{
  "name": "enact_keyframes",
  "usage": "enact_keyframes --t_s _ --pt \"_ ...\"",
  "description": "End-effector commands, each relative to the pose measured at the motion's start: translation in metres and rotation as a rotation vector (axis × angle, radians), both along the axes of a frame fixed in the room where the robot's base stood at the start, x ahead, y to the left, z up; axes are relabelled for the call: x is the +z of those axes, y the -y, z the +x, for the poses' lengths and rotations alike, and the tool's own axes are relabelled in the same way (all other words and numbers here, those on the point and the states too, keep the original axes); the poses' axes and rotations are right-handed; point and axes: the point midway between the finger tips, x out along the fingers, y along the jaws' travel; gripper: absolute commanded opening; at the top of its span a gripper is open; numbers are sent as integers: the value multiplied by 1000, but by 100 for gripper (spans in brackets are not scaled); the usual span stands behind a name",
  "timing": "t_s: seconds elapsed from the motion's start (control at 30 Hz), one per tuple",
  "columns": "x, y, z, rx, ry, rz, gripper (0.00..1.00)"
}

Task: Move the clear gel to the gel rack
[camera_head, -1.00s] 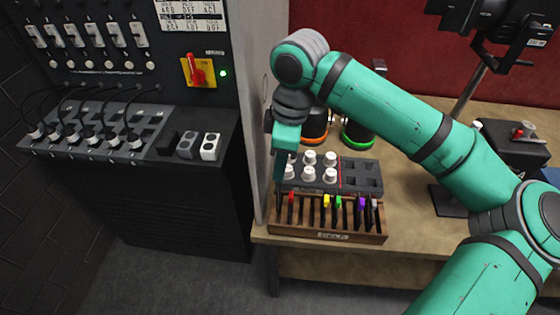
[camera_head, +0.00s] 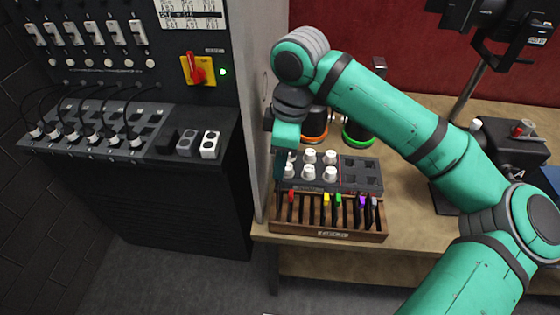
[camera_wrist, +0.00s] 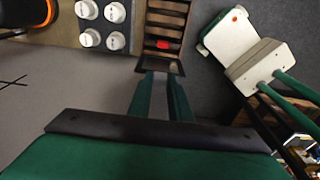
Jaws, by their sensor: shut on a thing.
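My gripper (camera_wrist: 160,78) is shut on a dark-framed gel, which I take to be the clear gel (camera_wrist: 161,65); its middle looks see-through in the wrist view. In the head view my gripper (camera_head: 281,178) points down over the left end of the gel rack, and the held gel is mostly hidden. The gel rack (camera_head: 325,235) is a slotted wooden box at the bench's front edge, holding gels with red, yellow, green and purple tabs. Its slots also show in the wrist view (camera_wrist: 166,19). I cannot tell whether the held gel is inside a slot.
A dark tray (camera_head: 375,185) with several white knobs stands right behind the rack. A grey wall panel (camera_head: 253,110) rises close on the left. Two dark lamps with orange (camera_head: 314,140) and green (camera_head: 358,142) rims stand behind. The bench right of the rack is clear.

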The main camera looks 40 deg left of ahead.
Motion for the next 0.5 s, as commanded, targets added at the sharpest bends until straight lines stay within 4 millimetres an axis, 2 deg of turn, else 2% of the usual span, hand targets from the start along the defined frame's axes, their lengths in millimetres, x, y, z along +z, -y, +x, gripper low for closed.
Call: enact_keyframes --t_s 0.5 --pt "-11 0 0 0 -1 0 0"
